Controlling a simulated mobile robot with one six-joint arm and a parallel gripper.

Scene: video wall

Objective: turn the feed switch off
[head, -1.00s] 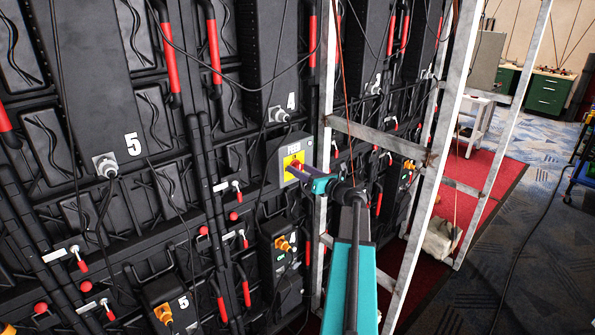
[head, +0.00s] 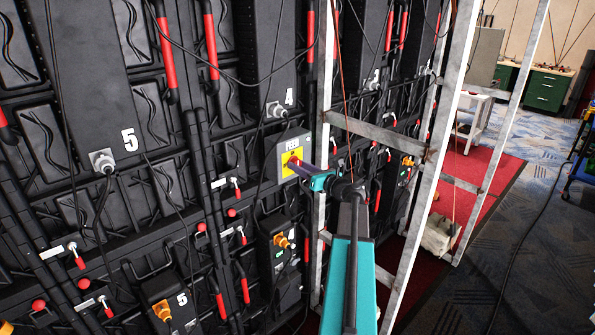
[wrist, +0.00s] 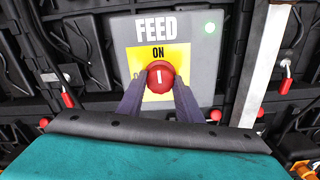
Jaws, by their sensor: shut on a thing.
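The feed switch (wrist: 161,77) is a red round knob on a yellow plate, on a grey box labelled FEED (wrist: 202,54). Its white mark stands upright, in line with the word ON above it. In the head view the switch (head: 292,161) faces my arm. My gripper (wrist: 160,88) is shut on the knob, one finger on each side. In the head view my gripper (head: 302,166) reaches the box from the right. The fingers hide the knob's lower sides.
A grey metal frame post (head: 323,120) stands just right of the box, and its crossbar (head: 375,135) runs behind my arm. Black panels with cables and red handles (head: 211,60) surround the box. Open floor (head: 510,240) lies to the right.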

